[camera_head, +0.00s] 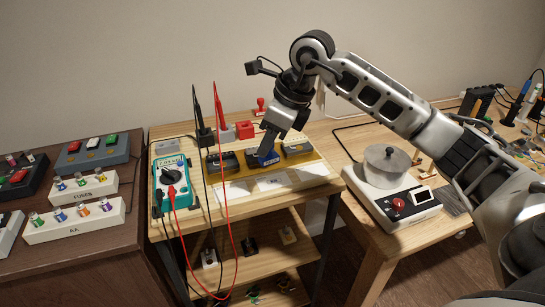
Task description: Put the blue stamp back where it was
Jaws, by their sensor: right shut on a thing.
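My right gripper (266,146) reaches down from the right over the middle of the yellow holder (318,168) on the wooden table. It is shut on a blue thing (262,160), which looks like the blue stamp. The fingers hide its upper part. The blue thing is at the middle of the holder, between two dark blocks, one on its left (222,162) and one on its right (297,152). I cannot tell whether it rests on the holder or is just above it. A red stamp (260,107) stands upright behind, at the table's back. My left gripper is not in view.
A teal multimeter (172,185) lies left of the holder, with red and black leads (220,115) rising nearby. A red block (244,130) sits behind. A scale with a metal pot (387,165) stands on the right table.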

